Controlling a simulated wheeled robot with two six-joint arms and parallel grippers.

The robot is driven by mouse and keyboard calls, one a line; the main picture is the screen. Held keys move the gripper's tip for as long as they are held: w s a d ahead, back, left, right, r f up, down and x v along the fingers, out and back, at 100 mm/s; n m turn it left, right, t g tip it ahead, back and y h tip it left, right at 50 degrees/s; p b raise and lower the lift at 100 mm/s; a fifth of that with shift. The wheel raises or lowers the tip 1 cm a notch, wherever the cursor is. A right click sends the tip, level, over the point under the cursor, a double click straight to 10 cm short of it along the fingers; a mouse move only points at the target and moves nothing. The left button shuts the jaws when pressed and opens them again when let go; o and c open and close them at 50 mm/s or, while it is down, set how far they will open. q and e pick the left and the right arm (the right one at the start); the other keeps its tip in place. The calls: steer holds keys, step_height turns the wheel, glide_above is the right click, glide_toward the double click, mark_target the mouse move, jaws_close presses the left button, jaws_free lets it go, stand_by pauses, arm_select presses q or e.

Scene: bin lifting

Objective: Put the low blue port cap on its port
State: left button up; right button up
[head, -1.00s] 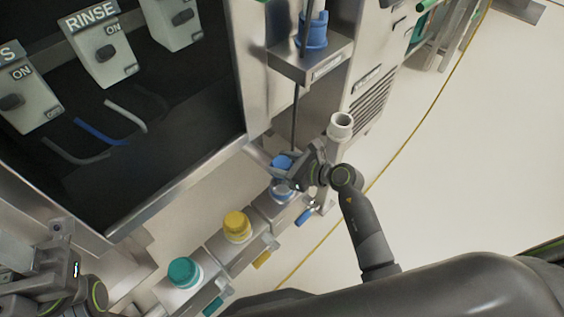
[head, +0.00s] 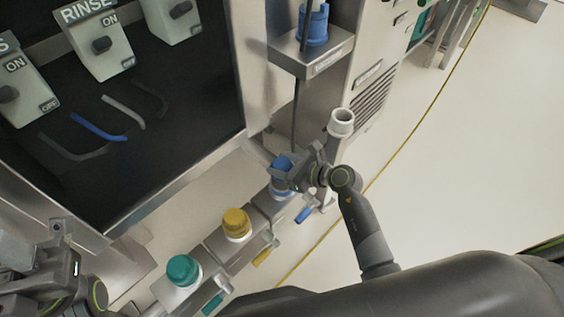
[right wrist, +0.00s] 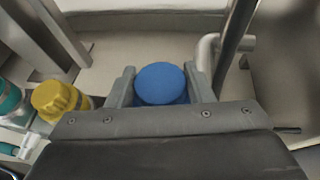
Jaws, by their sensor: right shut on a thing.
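The low blue port cap (head: 281,164) is between the fingers of my right gripper (head: 284,173), just above the port (head: 282,192) at the far end of the row of ports. In the right wrist view the blue cap (right wrist: 160,82) sits between the two fingers (right wrist: 160,92), which are shut on it. The gripper hides most of the port, so I cannot tell whether the cap touches it. My left gripper (head: 45,262) is at the lower left edge, away from the ports, and its fingers do not show clearly.
A yellow-capped port (head: 237,224) and a teal-capped port (head: 184,270) stand nearer in the same row, with coloured handles beside them. A white-topped upright pipe (head: 341,122) stands close to my right wrist. A steel shelf (head: 312,55) holds a tall blue part (head: 313,25) above.

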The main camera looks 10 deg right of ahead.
steer(key=shift+f, duration=0.3)
steer(key=shift+f+b, duration=0.95)
steer(key=shift+f, duration=0.2)
steer(key=shift+f+b, duration=0.55)
steer(key=shift+f, duration=0.5)
stand_by(0.8)
steer(key=o, duration=1.2)
steer(key=shift+o, duration=0.2)
